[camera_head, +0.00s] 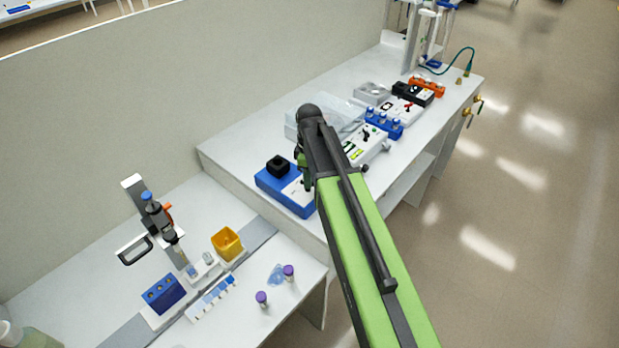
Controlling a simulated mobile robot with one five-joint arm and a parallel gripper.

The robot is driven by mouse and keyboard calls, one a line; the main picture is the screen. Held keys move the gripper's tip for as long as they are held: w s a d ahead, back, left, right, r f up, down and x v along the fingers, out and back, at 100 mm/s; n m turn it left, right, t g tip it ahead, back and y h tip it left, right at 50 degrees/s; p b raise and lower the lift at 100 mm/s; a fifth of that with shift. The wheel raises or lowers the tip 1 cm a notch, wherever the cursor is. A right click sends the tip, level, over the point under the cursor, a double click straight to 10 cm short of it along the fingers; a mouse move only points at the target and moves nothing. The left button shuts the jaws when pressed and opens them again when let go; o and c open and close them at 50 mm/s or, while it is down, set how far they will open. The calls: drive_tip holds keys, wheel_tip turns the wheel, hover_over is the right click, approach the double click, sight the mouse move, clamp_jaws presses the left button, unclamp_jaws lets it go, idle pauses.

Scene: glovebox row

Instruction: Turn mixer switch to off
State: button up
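A blue box with a black block on top and a white front panel, which looks like the mixer (270,185), sits at the near end of the raised white bench. The right part of its panel is partly covered by my arm, and I cannot make out its switch or the switch's position. My gripper (304,178) hangs at the end of my green and black arm, right at the mixer's right side. I cannot tell whether it touches the mixer. Its fingers are small and dark here, so their opening does not show.
Right of my gripper stand a white device (366,146), a blue rack (383,123) and an orange rack (428,86). The lower bench holds a pipette on a stand (158,222), a yellow container (227,243) and a blue rack (164,294). The floor on the right is clear.

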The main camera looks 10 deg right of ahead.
idle(0.3)
wheel_tip(320, 180, up, 18)
drive_tip(key=p, duration=1.7)
drive_tip(key=shift+f, duration=0.25)
